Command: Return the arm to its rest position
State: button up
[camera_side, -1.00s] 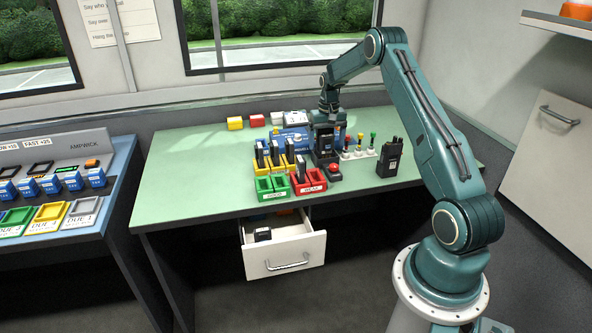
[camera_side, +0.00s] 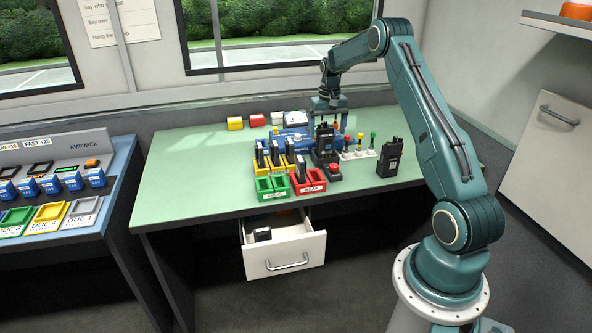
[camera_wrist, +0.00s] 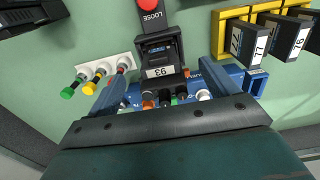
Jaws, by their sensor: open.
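My gripper (camera_side: 327,118) hangs over the back middle of the green table (camera_side: 185,165), its fingers apart with nothing seen between them. Below and in front of it stands a black device (camera_side: 325,150) with a red button (camera_side: 334,168) at its front. In the wrist view my gripper (camera_wrist: 160,100) points down toward the blue unit (camera_wrist: 225,75) behind that device, which bears a label reading 93 (camera_wrist: 160,72). I cannot tell how far the fingertips are above the blue unit.
A black radio (camera_side: 389,158) stands to the right. Colored knobs on a white strip (camera_side: 360,153) stand beside the device. Green (camera_side: 270,186) and red (camera_side: 308,182) trays and a yellow rack (camera_side: 283,168) lie to the left. A drawer (camera_side: 285,257) hangs open in front. The table's left side is clear.

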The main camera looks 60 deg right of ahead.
jog(key=shift+r, duration=1.3)
jog(key=shift+a+r, duration=0.1)
jog(key=shift+a, duration=0.05)
jog(key=s+a+r+n+t+h, duration=0.1)
jog(key=s+a+r+n, duration=0.1)
jog(key=a+r, duration=0.8)
jog(key=s+a+r+n+t, duration=0.1)
jog(key=s+a+r+n, duration=0.1)
jog(key=a+r, duration=0.85)
jog(key=s+a+f+n+t, duration=0.1)
jog(key=s+a+n, duration=0.1)
jog(key=s+a, duration=0.7)
jog(key=s+a+f+n+t+y, duration=0.1)
jog(key=s+a+f+n+t, duration=0.1)
jog(key=s+a, duration=0.8)
jog(key=shift+s+n+t, duration=0.3)
jog(key=shift+s+n, duration=0.2)
jog(key=shift+s, duration=0.4)
